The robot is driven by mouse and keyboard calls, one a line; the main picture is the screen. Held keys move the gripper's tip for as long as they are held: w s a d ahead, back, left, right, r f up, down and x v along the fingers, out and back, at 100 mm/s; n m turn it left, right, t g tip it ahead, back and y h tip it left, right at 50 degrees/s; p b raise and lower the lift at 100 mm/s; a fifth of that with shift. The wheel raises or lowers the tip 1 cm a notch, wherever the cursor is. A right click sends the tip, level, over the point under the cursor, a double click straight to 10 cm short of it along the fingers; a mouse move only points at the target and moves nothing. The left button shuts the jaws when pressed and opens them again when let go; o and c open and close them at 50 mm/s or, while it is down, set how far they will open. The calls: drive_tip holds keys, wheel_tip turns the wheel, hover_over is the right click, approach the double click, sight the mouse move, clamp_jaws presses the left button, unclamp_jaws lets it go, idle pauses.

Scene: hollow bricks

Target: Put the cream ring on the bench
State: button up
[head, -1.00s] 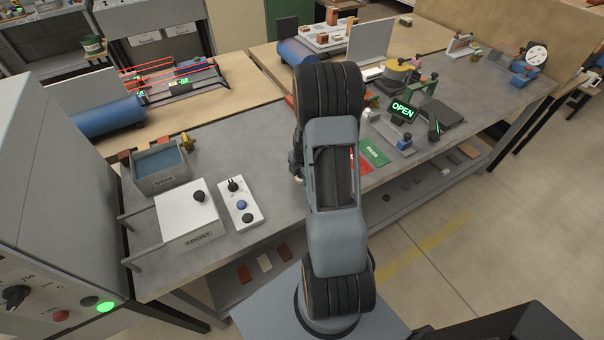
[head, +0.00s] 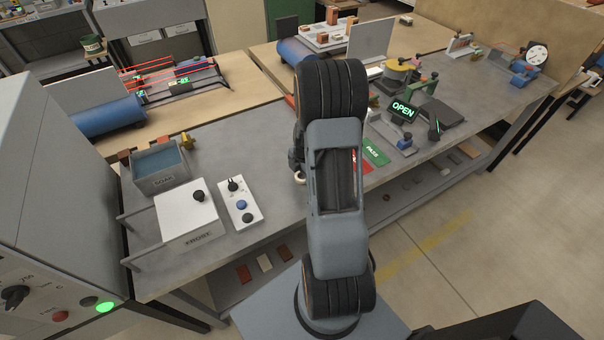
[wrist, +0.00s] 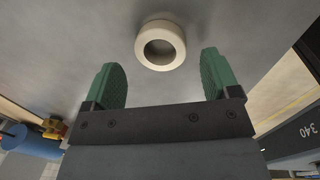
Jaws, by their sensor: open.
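The cream ring (wrist: 160,45) lies flat on the grey bench top, its hole facing my wrist camera. In the head view the ring (head: 300,177) shows just left of my arm, on the bench (head: 275,203). My gripper (wrist: 161,61) is open, with its two green fingers apart and nothing between them. The ring is just beyond the fingertips, roughly centred between them and clear of both. In the head view my arm hides most of the gripper.
A white switch box (head: 240,205), a white FROST box (head: 188,216) and a SOAK tank (head: 160,170) stand left of the ring. A green PASS mat (head: 376,152) lies to its right. Bench around the ring is bare.

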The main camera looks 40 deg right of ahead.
wheel_tip(320, 180, up, 10)
drive_tip(key=s, duration=0.1)
drive_tip(key=s+a+r+m+t, duration=0.1)
drive_tip(key=s+a+r+m, duration=0.2)
drive_tip(key=a+m, duration=0.3)
drive_tip(key=s+a+r+m+t, duration=0.1)
drive_tip(key=s+a+r+m, duration=0.3)
drive_tip(key=a+r+m, duration=0.2)
drive_tip(key=s+a+r+m+t+b, duration=0.1)
drive_tip(key=s+a+r+m, duration=0.3)
drive_tip(key=a+m, duration=0.2)
drive_tip(key=shift+a+r+m, duration=0.2)
drive_tip(key=shift+a+m, duration=0.1)
drive_tip(key=shift+a, duration=0.7)
